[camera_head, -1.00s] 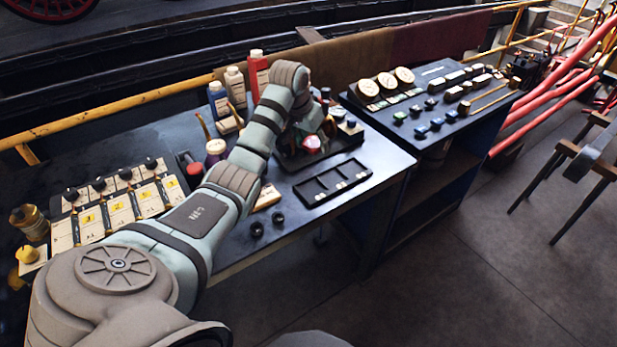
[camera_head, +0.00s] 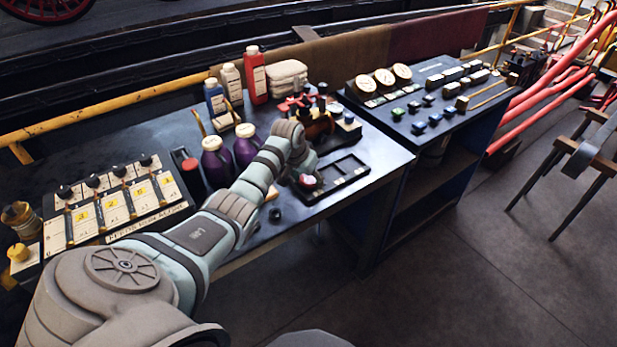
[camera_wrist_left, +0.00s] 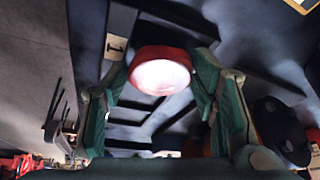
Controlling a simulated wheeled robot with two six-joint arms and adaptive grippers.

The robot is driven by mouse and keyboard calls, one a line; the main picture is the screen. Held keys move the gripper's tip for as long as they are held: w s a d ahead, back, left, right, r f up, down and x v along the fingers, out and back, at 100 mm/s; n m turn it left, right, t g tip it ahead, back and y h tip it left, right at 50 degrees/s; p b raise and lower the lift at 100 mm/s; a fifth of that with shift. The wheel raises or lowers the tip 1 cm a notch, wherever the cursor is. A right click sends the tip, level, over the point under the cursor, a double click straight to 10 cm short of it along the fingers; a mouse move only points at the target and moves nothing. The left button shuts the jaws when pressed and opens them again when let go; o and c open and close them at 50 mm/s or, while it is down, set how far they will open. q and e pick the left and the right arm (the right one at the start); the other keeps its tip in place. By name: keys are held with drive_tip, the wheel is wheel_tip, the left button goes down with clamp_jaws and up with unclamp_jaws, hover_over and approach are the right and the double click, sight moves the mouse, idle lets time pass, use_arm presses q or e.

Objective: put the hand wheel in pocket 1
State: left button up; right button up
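The hand wheel (camera_wrist_left: 160,72) is a round red piece with a bright, washed-out face. It sits between the fingertips of my left gripper (camera_wrist_left: 162,70) in the left wrist view, and the gripper is shut on it. In the head view the hand wheel (camera_head: 308,181) shows under my left gripper (camera_head: 301,178), over the left end of the black pocket tray (camera_head: 349,183). A label reading 1 (camera_wrist_left: 116,46) lies just left of the hand wheel in the left wrist view. Pocket 1 itself is mostly hidden by the hand wheel and gripper. My right gripper is out of view.
A dark stand with red-handled parts (camera_head: 312,122) is behind the tray. Two purple bottles (camera_head: 217,160) stand left of my forearm. A small black ring (camera_head: 275,214) lies near the table's front edge. A second bench with gauges (camera_head: 384,78) is at right.

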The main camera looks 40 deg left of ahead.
use_arm(q)
drive_tip(key=shift+o, duration=0.9)
drive_tip(key=shift+r, duration=0.2)
drive_tip(key=p+v, duration=0.3)
drive_tip(key=v, duration=0.9)
